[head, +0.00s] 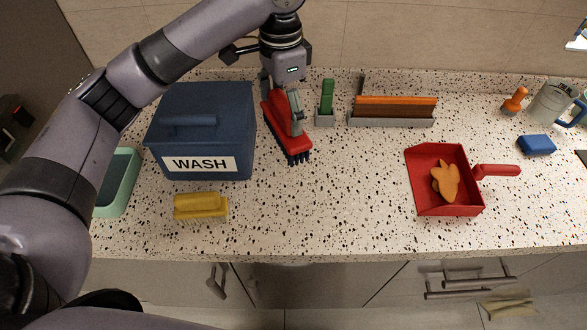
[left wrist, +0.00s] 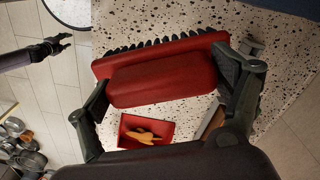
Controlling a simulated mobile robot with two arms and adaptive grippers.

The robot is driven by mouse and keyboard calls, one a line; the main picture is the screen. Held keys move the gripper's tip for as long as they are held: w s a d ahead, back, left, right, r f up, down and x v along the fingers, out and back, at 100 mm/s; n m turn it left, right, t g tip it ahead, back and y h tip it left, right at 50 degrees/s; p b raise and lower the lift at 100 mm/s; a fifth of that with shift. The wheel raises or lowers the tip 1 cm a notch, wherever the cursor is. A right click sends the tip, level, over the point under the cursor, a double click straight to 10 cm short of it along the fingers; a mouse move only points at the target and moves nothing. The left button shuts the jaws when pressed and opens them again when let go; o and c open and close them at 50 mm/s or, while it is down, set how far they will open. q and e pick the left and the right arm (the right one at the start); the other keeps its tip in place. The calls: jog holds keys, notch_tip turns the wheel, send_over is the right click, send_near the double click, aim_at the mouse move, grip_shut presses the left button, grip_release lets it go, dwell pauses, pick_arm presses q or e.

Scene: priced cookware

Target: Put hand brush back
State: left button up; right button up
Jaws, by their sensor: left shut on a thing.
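The hand brush (head: 283,127) is red with dark bristles. My left gripper (head: 283,108) is shut on it, with one finger on each side of its red body. The brush also fills the middle of the left wrist view (left wrist: 165,78), between the two fingers of the gripper (left wrist: 168,100). In the head view it is between the blue WASH box and the small green-topped holder. I cannot tell whether its bristles touch the counter. My right gripper (left wrist: 50,48) shows small at the upper left of the left wrist view; its opening is unclear.
A green-topped holder (head: 325,118) and a grey rack (head: 390,122) stand at the back. A red dustpan (head: 425,205) holds an orange piece (head: 446,180). The middle front counter (head: 320,215) is clear.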

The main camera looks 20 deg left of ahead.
pick_arm(q)
jog(key=shift+w+d, duration=0.15)
jog(key=shift+d, duration=0.05)
jog(key=f, duration=0.5)
jog(key=shift+s+d+f, duration=0.25)
jog(key=shift+s+f, duration=0.1)
jog(key=shift+s, duration=0.05)
notch_tip(320, 180, down, 13)
jog(key=p, duration=0.2)
jog(key=shift+w+a+r+p, duration=0.15)
jog(key=shift+r+p, duration=0.05)
jog(key=shift+p, duration=0.1)
jog(key=shift+f, duration=0.5)
pick_arm(e)
jog(key=shift+g, duration=0.3)
jog(key=s+r, duration=0.1)
jog(key=s+d+r, duration=0.1)
jog(key=s, duration=0.1)
jog(key=shift+s+d+r, duration=0.15)
jog(key=shift+s+r, duration=0.05)
jog(key=shift+r, duration=0.05)
jog(key=shift+d, duration=0.1)
